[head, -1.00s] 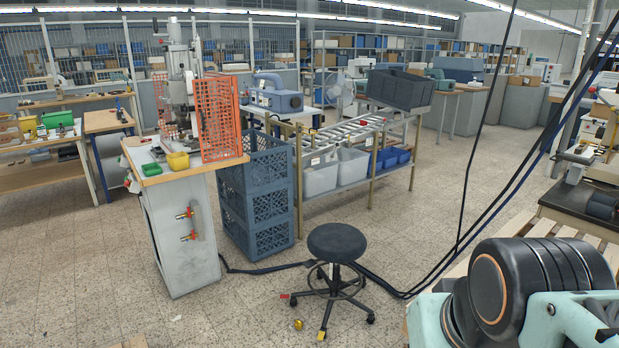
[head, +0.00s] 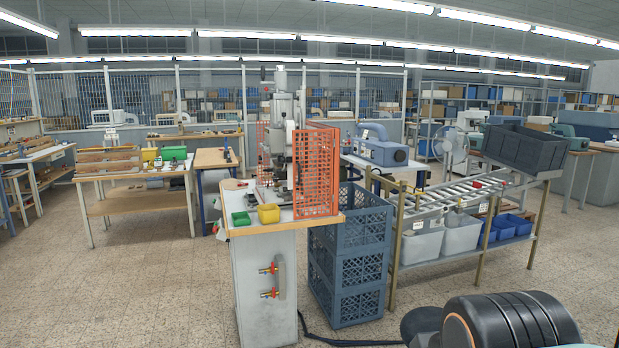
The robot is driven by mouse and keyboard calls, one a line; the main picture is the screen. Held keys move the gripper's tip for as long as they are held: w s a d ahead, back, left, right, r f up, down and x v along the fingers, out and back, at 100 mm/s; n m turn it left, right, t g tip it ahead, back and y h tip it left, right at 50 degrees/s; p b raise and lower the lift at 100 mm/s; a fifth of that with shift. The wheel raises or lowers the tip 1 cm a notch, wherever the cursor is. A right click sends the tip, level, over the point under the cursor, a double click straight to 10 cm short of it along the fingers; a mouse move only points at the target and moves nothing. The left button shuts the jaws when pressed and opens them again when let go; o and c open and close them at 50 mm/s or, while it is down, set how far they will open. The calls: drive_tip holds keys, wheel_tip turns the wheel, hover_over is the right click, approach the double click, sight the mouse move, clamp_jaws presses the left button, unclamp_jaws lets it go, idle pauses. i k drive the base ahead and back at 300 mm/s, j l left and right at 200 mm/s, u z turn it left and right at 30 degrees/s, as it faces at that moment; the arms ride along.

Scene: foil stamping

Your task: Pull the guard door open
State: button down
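The guard door is an orange mesh panel (head: 315,172) on the right side of the foil stamping machine (head: 283,135). The machine stands on a wood-edged bench top over a pale cabinet (head: 262,290) in the middle of the head view. More orange mesh shows behind and left of the machine. I cannot tell whether the door is fully closed. A dark rounded part of my arm shows at the bottom right, well apart from the machine. My gripper is outside the picture.
Stacked blue-grey crates (head: 346,290) and a roller rack (head: 470,206) stand to the right. Floor at left is clear.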

sight(331, 144)
drive_tip(key=i+j, duration=0.1)
drive_tip(key=i, duration=0.2)
drive_tip(key=i+j, duration=0.1)
drive_tip(key=i, duration=0.2)
drive_tip(key=k+l, duration=0.1)
drive_tip(key=k, duration=0.15)
drive_tip(key=i+j+z, duration=0.1)
drive_tip(key=i, duration=0.35)
drive_tip(key=i+j+z, duration=0.1)
drive_tip(key=i+j, duration=0.15)
drive_tip(key=i, duration=0.2)
drive_tip(key=i+j+z, duration=0.1)
drive_tip(key=i, duration=0.35)
drive_tip(key=j, duration=0.1)
